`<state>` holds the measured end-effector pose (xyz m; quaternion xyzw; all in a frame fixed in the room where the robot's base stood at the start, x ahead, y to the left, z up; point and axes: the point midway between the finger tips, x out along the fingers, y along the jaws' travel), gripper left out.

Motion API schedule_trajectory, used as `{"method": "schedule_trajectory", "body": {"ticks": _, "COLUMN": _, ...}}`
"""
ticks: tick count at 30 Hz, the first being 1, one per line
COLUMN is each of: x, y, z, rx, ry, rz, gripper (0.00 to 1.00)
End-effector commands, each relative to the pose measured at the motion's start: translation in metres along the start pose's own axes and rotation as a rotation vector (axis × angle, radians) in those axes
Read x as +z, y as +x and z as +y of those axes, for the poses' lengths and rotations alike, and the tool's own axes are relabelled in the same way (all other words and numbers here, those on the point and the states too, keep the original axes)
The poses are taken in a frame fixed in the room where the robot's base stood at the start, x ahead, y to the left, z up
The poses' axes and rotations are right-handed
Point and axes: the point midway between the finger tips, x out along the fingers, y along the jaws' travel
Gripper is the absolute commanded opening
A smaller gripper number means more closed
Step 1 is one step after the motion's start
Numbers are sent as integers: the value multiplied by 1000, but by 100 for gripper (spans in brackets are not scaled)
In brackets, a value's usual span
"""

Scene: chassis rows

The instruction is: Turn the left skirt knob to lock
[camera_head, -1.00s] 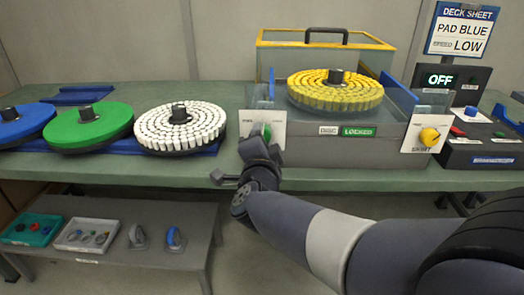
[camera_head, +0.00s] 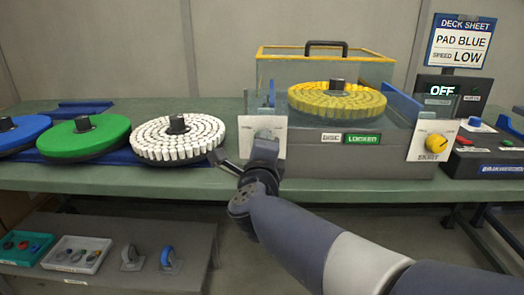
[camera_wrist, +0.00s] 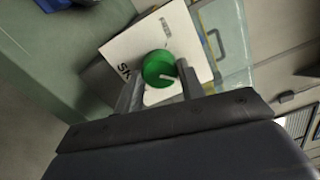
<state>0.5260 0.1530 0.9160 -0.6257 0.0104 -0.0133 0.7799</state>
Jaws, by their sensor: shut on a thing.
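The left skirt knob (camera_wrist: 157,66) is green and round, with a pale pointer line, on a white plate (camera_wrist: 128,44) in the wrist view. Part of a skirt label shows on the plate. My gripper (camera_wrist: 160,78) has a finger on either side of the knob and is shut on it. In the head view my gripper (camera_head: 262,150) is in front of the left white plate (camera_head: 272,124) and hides the knob. The right skirt knob (camera_head: 436,143) is yellow on its own white plate.
White (camera_head: 150,142), green (camera_head: 72,142) and blue discs stand left on the bench.

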Motion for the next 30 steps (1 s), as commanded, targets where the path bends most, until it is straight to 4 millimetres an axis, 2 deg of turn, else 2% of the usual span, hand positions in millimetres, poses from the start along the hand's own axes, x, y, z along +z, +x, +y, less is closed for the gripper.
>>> {"method": "schedule_trajectory", "body": {"ticks": 14, "x": 0, "y": 0, "z": 1, "rx": 2, "ry": 18, "rz": 1, "gripper": 14}}
{"method": "schedule_trajectory", "body": {"ticks": 15, "x": 0, "y": 0, "z": 1, "rx": 1, "ry": 17, "rz": 1, "gripper": 38}}
{"method": "schedule_trajectory", "body": {"ticks": 23, "x": 0, "y": 0, "z": 0, "rx": 1, "ry": 16, "rz": 1, "gripper": 59}}
{"method": "schedule_trajectory", "body": {"ticks": 30, "x": 0, "y": -1, "z": 0, "rx": 0, "ry": 16, "rz": 0, "gripper": 59}}
